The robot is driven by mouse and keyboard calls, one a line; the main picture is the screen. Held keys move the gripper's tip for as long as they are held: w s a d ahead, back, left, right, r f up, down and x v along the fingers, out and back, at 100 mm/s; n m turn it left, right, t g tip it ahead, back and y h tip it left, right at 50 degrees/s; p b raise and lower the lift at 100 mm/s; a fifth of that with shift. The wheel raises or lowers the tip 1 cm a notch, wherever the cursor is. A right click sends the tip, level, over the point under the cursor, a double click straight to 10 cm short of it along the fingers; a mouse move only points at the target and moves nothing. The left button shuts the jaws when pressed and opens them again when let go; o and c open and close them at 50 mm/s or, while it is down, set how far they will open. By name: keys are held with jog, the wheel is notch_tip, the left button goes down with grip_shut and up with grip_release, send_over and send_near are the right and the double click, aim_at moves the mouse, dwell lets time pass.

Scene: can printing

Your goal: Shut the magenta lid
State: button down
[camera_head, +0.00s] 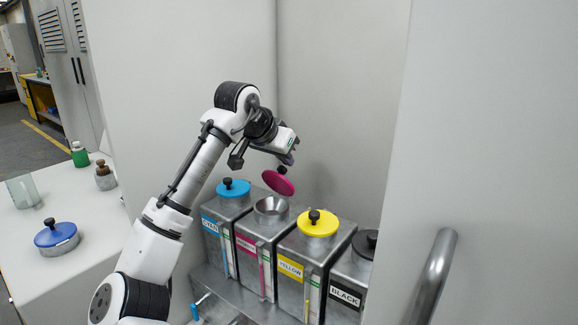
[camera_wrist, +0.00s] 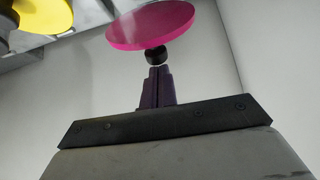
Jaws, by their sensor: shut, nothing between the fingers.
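The magenta lid (camera_head: 279,183) stands open and tilted above the round opening (camera_head: 271,206) of the magenta tank (camera_head: 262,238). Its black knob (camera_head: 282,170) is on the upper side, near my gripper. My gripper (camera_head: 291,159) is above the lid at the end of my arm. In the wrist view the lid (camera_wrist: 152,25) is just beyond my gripper's fingertips (camera_wrist: 158,70), and its black knob (camera_wrist: 156,55) is right at the tips. The fingers are closed together with nothing between them. I cannot tell whether the tips touch the knob.
The cyan lid (camera_head: 233,187) and the yellow lid (camera_head: 318,223) sit shut on the tanks either side. A black lid (camera_head: 366,243) is at the right, partly hidden. Pale walls close in behind, and a metal handle (camera_head: 431,275) stands in the right foreground.

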aim_at(272, 175)
jog(key=s+t+h+b, duration=0.1)
jog(key=s+a+f+t+b, duration=0.1)
jog(key=b, duration=0.1)
jog(key=shift+a+f+h+b, duration=0.2)
jog(key=shift+a+h+b, duration=0.1)
jog(key=shift+h, duration=0.1)
jog(key=t+b, duration=0.1)
jog(key=s+a+t+h+b, duration=0.1)
jog(key=b, duration=0.1)
jog(key=s+f+t+h+b, duration=0.1)
jog(key=b, duration=0.1)
jog(key=shift+s+a, duration=0.15)
jog(key=shift+a, duration=0.1)
jog(key=s+f+t+h+b, duration=0.1)
jog(key=b, duration=0.1)
jog(key=s+a+f+t+h+b, duration=0.1)
jog(key=t+b, duration=0.1)
jog(key=b, duration=0.1)
jog(key=s+a+f+t+h+b, duration=0.1)
jog(key=t+b, duration=0.1)
jog(key=shift+f+b, duration=0.1)
jog(key=shift+b, duration=0.2)
jog(key=shift+s+a+f+b, duration=0.15)
jog(key=shift+s+f+b, duration=0.05)
jog(key=shift+b, duration=0.15)
jog(key=shift+f, duration=0.1)
